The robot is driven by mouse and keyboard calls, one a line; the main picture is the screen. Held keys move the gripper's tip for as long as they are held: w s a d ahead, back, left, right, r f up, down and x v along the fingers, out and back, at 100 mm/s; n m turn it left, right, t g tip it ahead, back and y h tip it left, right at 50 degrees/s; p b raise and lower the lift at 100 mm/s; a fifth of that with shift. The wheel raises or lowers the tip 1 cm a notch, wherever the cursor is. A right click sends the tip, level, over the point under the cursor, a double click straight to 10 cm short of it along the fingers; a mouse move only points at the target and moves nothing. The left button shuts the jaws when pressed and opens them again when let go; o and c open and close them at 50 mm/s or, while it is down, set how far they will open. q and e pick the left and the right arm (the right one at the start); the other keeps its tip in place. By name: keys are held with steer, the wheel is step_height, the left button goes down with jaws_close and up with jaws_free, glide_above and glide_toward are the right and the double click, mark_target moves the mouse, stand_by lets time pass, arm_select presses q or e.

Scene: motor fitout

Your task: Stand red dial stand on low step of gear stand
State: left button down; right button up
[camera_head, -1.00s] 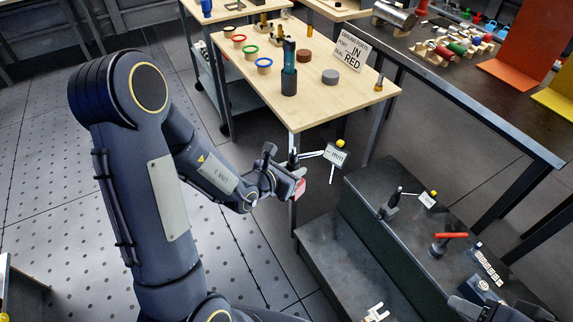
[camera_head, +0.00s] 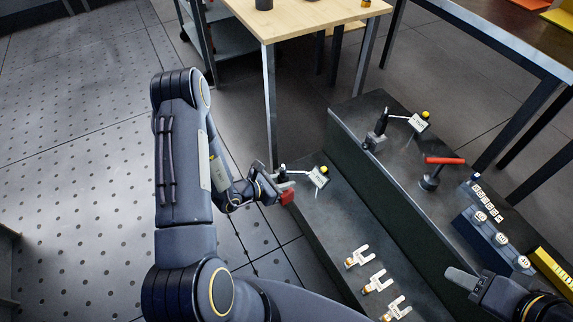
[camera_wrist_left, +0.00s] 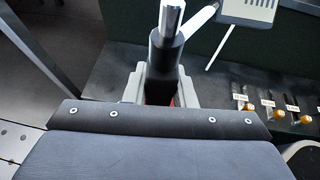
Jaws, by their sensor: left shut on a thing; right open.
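The red dial stand has a red base (camera_head: 287,197), a dark post and an arm carrying a small white dial plate (camera_head: 319,177) with a yellow knob. My left gripper (camera_head: 281,188) is shut on it and holds it upright at the far left end of the gear stand's low step (camera_head: 342,228). I cannot tell whether the base touches the step. In the left wrist view its post (camera_wrist_left: 165,45) stands between the fingers, and a bit of red shows below; the base is mostly hidden. My right gripper (camera_head: 470,284) is open and empty near the upper step, at lower right.
The upper step (camera_head: 400,180) holds another dial stand (camera_head: 376,135), a red-topped tool (camera_head: 431,176) and blocks with round pieces (camera_head: 490,230). Several small forked pieces (camera_head: 375,281) lie on the near low step. A wooden table (camera_head: 300,15) stands behind. The low step's middle is bare.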

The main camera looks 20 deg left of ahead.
arm_select(q)
steer(key=s+f+b, duration=0.2)
steer(key=f+b, duration=0.1)
steer(key=f, duration=0.4)
steer(key=s+d+f+m+h+b, duration=0.1)
steer(key=s+f+b, duration=0.1)
steer(key=f, duration=0.4)
steer(key=shift+f+g+b, duration=0.35)
steer(key=shift+g+b, duration=0.05)
steer(key=shift+b, duration=0.1)
steer(key=shift+s, duration=0.1)
steer(key=w+d+r+b+x, duration=0.1)
steer(key=r+b+x, duration=0.2)
steer(key=b+x, duration=0.4)
steer(key=shift+x, duration=4.6)
steer(key=shift+r, duration=0.1)
steer(key=shift+f+b, duration=0.45)
